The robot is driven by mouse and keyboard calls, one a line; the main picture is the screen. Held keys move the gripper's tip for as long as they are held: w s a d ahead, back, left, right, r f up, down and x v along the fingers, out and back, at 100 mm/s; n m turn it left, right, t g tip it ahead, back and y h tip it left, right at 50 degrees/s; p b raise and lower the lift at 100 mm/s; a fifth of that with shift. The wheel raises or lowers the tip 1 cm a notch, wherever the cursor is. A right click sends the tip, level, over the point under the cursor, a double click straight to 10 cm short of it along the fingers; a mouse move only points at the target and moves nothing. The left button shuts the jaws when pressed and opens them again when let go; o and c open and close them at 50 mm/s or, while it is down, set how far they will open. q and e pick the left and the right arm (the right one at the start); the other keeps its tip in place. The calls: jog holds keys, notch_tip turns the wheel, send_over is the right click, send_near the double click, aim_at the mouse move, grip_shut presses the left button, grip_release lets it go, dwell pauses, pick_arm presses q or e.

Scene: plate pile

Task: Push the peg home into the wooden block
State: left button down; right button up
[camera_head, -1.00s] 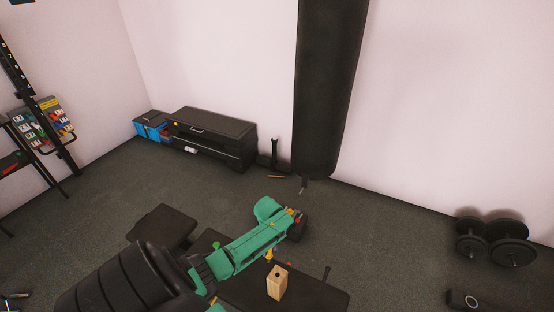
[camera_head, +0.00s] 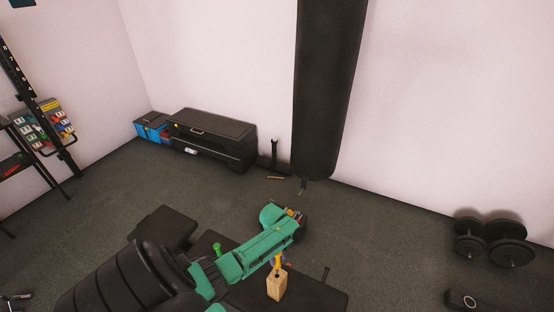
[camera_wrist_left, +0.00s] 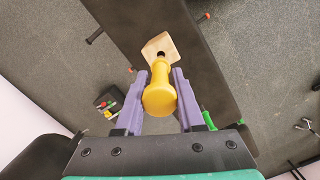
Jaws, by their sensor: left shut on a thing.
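The wooden block (camera_head: 277,287) is pale and stands upright on the black bench. Its top also shows in the left wrist view (camera_wrist_left: 155,43), with a dark hole in it. The yellow peg (camera_wrist_left: 160,95) has a wide round head and lies between the purple fingers of my left gripper (camera_wrist_left: 160,75), which is shut on it. In the head view the peg (camera_head: 278,261) is upright over the block's top, with its lower end at or just above the hole. I cannot tell whether the tip has entered. My right gripper is not in view.
A punching bag (camera_head: 328,100) hangs behind. Dumbbells (camera_head: 510,250) lie on the floor at the right.

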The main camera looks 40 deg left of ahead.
pick_arm(q)
jog(key=shift+f+b, duration=0.4)
jog(key=shift+f, duration=0.5)
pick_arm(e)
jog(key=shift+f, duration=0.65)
pick_arm(q)
jog(key=shift+r+p, duration=0.15)
jog(key=shift+p, duration=0.2)
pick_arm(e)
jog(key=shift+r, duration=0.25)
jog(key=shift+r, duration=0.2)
pick_arm(q)
jog(key=shift+p, duration=0.35)
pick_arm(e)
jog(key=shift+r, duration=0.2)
